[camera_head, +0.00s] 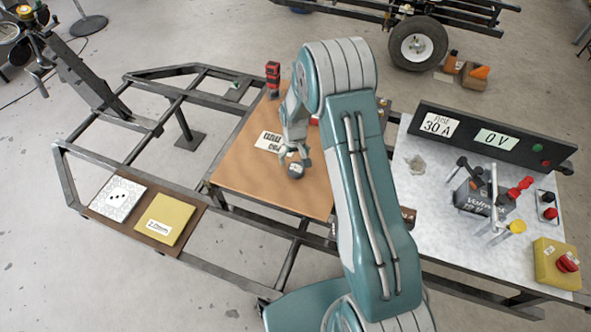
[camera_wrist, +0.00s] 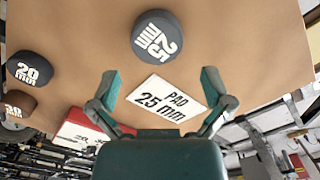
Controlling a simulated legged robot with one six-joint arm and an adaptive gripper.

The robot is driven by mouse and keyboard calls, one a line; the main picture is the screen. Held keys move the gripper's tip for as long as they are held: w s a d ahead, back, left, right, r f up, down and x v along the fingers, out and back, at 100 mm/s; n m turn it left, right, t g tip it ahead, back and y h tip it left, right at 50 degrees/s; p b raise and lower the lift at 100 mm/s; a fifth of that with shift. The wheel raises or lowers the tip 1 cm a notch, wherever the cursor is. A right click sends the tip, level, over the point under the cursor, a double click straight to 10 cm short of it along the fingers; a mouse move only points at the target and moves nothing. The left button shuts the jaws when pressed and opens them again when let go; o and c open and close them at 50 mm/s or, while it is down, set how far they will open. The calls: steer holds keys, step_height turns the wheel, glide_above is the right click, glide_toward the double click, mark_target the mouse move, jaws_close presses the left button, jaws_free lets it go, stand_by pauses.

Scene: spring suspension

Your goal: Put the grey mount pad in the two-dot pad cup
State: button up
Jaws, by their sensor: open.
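A round slate-grey pad marked 25 mm (camera_wrist: 157,37) lies on the brown board (camera_wrist: 240,40) in the wrist view, ahead of my gripper (camera_wrist: 160,84). My gripper is open and empty, its two fingers spread apart, with the pad beyond the fingertips. A dark pad marked 20 mm (camera_wrist: 30,68) and a brownish one (camera_wrist: 17,108) lie at the left in the wrist view.
A white card reading PAD 25 mm (camera_wrist: 167,98) lies between the fingers in view. A red-and-white box (camera_wrist: 85,128) is nearby. A white bench (camera_head: 440,220) stands right.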

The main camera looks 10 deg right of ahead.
mark_target(296, 168)
steer(key=f, duration=0.5)
steer(key=shift+s+d, duration=0.15)
steer(key=shift+s, duration=0.15)
steer(key=c, duration=1.1)
steer(key=shift+r, duration=0.1)
steer(key=shift+r, duration=0.2)
step_height(296, 168, up, 2)
steer(key=shift+r, duration=0.1)
steer(key=s+r, duration=0.3)
steer(key=s, duration=0.1)
steer(key=s+r, duration=0.4)
steer(key=s, duration=0.1)
steer(key=s+r, duration=0.3)
steer(key=s, duration=0.2)
steer(key=shift+d+r, duration=0.15)
steer(key=shift+d, duration=0.05)
